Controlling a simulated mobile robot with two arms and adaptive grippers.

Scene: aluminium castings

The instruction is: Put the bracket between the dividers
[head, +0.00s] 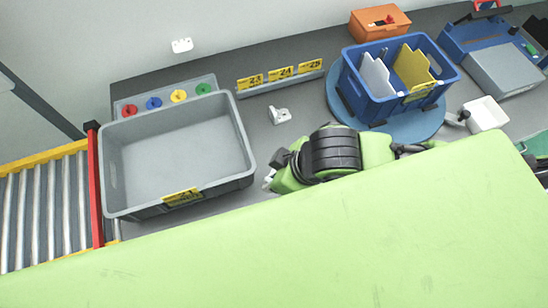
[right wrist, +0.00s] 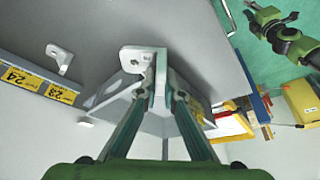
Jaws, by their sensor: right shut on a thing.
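My right gripper (head: 272,178) is low over the table, right of the grey bin, with its fingers partly hidden by my own arm. In the right wrist view the fingers (right wrist: 165,90) are shut on a pale metal bracket (right wrist: 139,57), an angled piece with a hole in its upright plate. A small bit of it shows at the fingertips in the head view. The blue crate (head: 374,107) stands on a round blue turntable (head: 418,130) to the right. Inside it are a white divider (head: 376,75) and a yellow divider (head: 413,68), with a gap between them.
A second pale bracket (head: 279,115) lies on the table, also visible in the wrist view (right wrist: 60,58). The open grey bin (head: 180,150) looks empty.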

